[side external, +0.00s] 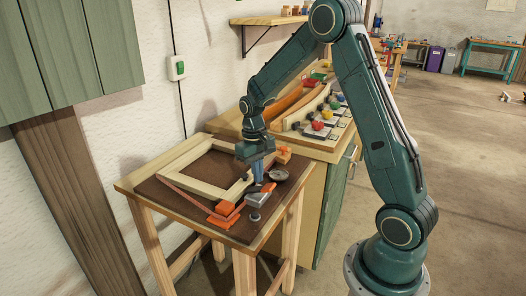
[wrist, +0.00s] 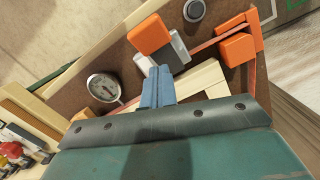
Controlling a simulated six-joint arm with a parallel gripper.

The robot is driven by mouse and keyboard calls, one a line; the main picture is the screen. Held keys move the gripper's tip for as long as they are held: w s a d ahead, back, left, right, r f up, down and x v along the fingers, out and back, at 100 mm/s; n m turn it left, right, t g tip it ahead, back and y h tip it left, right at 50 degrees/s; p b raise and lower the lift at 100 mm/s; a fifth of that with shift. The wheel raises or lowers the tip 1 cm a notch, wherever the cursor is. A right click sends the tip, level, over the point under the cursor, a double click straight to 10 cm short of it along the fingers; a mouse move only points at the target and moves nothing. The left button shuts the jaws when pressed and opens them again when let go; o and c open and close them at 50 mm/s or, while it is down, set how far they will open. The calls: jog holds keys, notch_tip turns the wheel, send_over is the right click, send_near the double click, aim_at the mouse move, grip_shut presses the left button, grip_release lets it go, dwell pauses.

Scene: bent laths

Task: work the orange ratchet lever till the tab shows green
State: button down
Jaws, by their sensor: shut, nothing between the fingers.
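The orange ratchet lever (wrist: 148,34) sits on a grey ratchet body (wrist: 178,50); the body also shows in the side view (side external: 258,200). My gripper (wrist: 158,70) is shut and empty, its blue fingers pointing down close beside the ratchet body; I cannot tell whether they touch it. In the side view my gripper (side external: 258,182) is low over the near right part of the table. A round dial (wrist: 104,88) lies beside the ratchet. A reddish strap (side external: 185,193) runs along a pale wooden frame (side external: 185,155). I cannot make out a green tab.
Orange corner blocks (wrist: 237,48) sit at the frame's corners, one at the near corner (side external: 222,222). A round knob (wrist: 194,10) stands near the ratchet. A bench (side external: 318,148) with coloured knobs adjoins the table behind. The brown mat inside the frame is bare.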

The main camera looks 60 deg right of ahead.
aim_at(255, 186)
notch_tip(255, 186, up, 13)
jog(key=w, duration=0.1)
jog(key=shift+d+f, duration=0.15)
jog(key=shift+d, duration=0.1)
jog(key=shift+a, duration=0.1)
dwell(0.8)
jog(key=s+a+r+n+t, duration=0.2)
jog(key=s+a+r+t, duration=0.1)
jog(key=s+a+r, duration=0.5)
jog(key=s+a+f+n+t, duration=0.1)
jog(key=s+a, duration=0.5)
jog(key=s, duration=0.7)
jog(key=shift+s+f+n+t, duration=0.3)
jog(key=shift+n+t, duration=0.2)
jog(key=shift+t, duration=0.9)
jog(key=shift+w, duration=0.15)
